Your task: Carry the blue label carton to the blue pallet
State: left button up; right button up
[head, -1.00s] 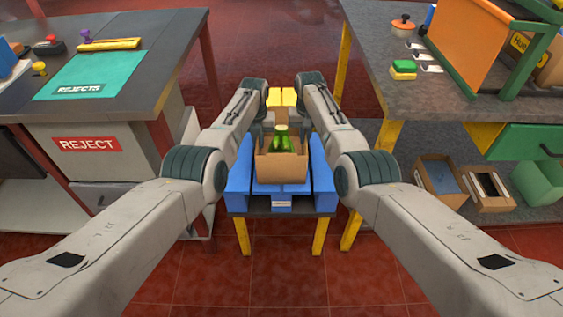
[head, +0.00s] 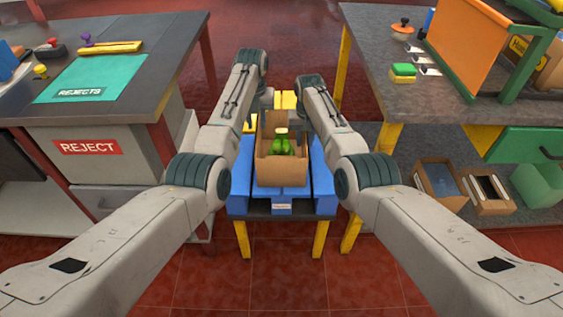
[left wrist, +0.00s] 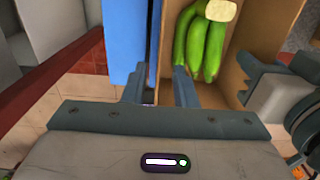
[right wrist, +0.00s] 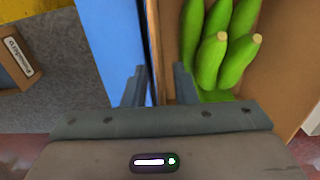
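An open brown carton (head: 281,171) with a green bunch (head: 282,146) inside stands on the blue pallet (head: 239,190). No blue label shows on its visible faces. In the left wrist view, my left gripper (left wrist: 158,92) is open, with one finger over the carton's inside and the other outside by the blue pallet. My right gripper (right wrist: 158,90) is open in the same way at a carton wall (right wrist: 153,40) in the right wrist view. In the head view, both sets of fingertips are hidden behind the wrists and carton.
The pallet rests on a low stand with yellow legs (head: 320,238). Yellow pieces (head: 286,99) show behind the carton. A reject bench (head: 140,70) stands left, and a grey workbench (head: 400,75) stands right. Small boxes (head: 440,186) lie low at the right. Red floor is clear in front.

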pick_arm(q)
notch_tip(320, 180, up, 2)
jog(key=shift+r, duration=0.25)
pick_arm(e)
notch_tip(320, 180, up, 12)
dwell(0.3)
pick_arm(q)
jog(key=shift+s, duration=0.1)
pick_arm(e)
jog(key=shift+s+f, duration=0.1)
jog(key=shift+f, duration=0.05)
